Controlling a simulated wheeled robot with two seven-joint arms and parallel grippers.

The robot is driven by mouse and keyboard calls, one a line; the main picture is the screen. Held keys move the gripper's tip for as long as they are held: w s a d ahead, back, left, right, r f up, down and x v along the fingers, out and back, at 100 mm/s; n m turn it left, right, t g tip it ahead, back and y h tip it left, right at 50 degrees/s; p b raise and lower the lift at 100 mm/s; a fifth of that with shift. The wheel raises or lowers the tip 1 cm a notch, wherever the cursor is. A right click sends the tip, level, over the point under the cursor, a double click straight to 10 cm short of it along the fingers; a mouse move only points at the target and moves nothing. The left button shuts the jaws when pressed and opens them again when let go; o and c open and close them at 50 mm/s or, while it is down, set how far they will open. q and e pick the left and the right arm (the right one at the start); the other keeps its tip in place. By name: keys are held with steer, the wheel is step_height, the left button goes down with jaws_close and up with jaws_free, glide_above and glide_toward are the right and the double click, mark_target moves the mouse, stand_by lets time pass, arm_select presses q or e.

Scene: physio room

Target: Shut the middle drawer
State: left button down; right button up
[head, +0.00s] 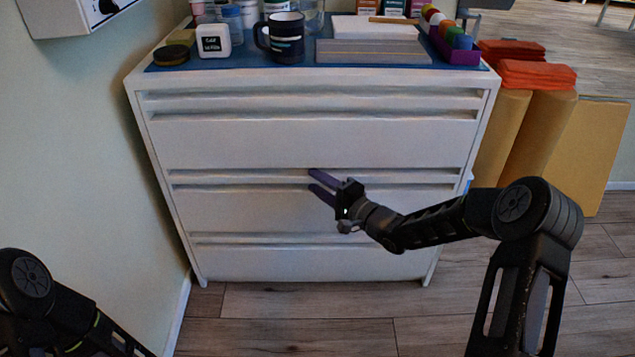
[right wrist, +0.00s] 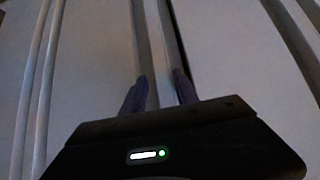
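The white chest of drawers (head: 320,139) stands against the wall in the head view. Its middle drawer (head: 240,211) has a wide plain front with a long grip strip along the top. It looks flush or nearly so; I cannot tell whether a small gap is left. My right gripper (head: 313,181) is at the upper edge of this drawer, its two purple fingers apart with nothing between them in the head view. In the right wrist view the fingers (right wrist: 160,88) point at the strip and grooves between drawer fronts; contact cannot be told. My left gripper is out of view.
The chest's top holds a dark mug (head: 286,38), a small white jar (head: 213,41), a grey board (head: 373,52) and a purple rack (head: 452,47). Orange towels (head: 537,74) lie on tan bolsters at right. The wooden floor (head: 290,304) in front is clear.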

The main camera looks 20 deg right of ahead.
steer(key=shift+r, duration=0.15)
steer(key=shift+s, duration=0.1)
steer(key=p+v, duration=0.3)
steer(key=v, duration=0.4)
steer(key=shift+s+d, duration=0.2)
stand_by(0.3)
